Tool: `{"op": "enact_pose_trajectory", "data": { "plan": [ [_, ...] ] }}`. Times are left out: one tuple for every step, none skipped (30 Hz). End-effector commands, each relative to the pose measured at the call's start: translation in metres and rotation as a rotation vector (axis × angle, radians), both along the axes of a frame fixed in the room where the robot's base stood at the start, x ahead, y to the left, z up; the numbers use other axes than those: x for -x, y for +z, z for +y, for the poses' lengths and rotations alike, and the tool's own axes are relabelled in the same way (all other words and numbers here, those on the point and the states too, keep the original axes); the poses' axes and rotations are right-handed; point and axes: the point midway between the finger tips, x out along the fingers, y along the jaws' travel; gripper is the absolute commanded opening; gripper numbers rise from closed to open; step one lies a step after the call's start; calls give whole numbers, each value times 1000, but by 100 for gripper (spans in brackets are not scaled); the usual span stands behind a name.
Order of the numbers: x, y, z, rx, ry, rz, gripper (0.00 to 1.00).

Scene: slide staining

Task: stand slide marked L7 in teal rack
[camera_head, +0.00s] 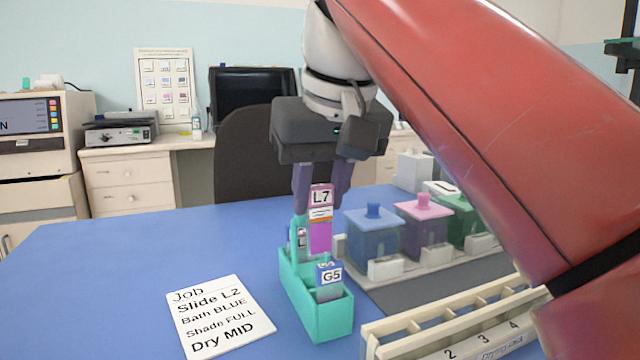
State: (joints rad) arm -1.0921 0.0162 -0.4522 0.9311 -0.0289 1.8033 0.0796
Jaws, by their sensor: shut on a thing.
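The slide marked L7 (320,237) is upright, with a pink label, an orange band and a magenta lower part. My gripper (321,207) is shut on its upper part, pointing down. The slide is over the middle of the teal rack (326,322); I cannot tell whether its lower edge is inside a slot. The slide marked G5 (329,280), with a blue label, stands in the rack's near end. Another slide (302,238) shows at the rack's far end, its mark too small to read.
A job card (221,316) lies left of the rack, reading Slide L2, Bath BLUE, Shade FULL, Dry MID. Blue (372,235), purple (424,228) and green (462,222) lidded baths stand behind right. A cream numbered drying rack (470,345) is front right. The table's left is clear.

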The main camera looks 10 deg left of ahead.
Motion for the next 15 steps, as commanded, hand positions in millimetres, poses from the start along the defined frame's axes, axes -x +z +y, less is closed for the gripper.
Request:
{"op": "enact_pose_trajectory", "data": {
  "plan": [
    [0, -2, 0, 0, 0, 1, 2],
    [0, -3, 0, -1, 0, 0, 2],
    [0, -5, 0, -1, 0, 0, 2],
    [0, -7, 0, -1, 1, 2, 2],
    [0, -9, 0, -1, 1, 2, 2],
    [0, -12, 0, -1, 1, 2, 2],
    [0, -13, 0, -2, 1, 1, 2],
    [0, -16, 0, -1, 1, 2, 2],
    [0, -19, 0, 0, 0, 1, 2],
    [0, -21, 0, 0, 1, 1, 2],
    [1, -23, 0, 0, 3, 1, 2],
    [1, -26, 0, 0, 4, 2, 2],
    [1, -28, 0, 0, 4, 1, 2],
    [0, -34, 0, -1, 2, -1, 2],
    [0, -37, 0, -1, 1, -1, 2]
  ]
}}
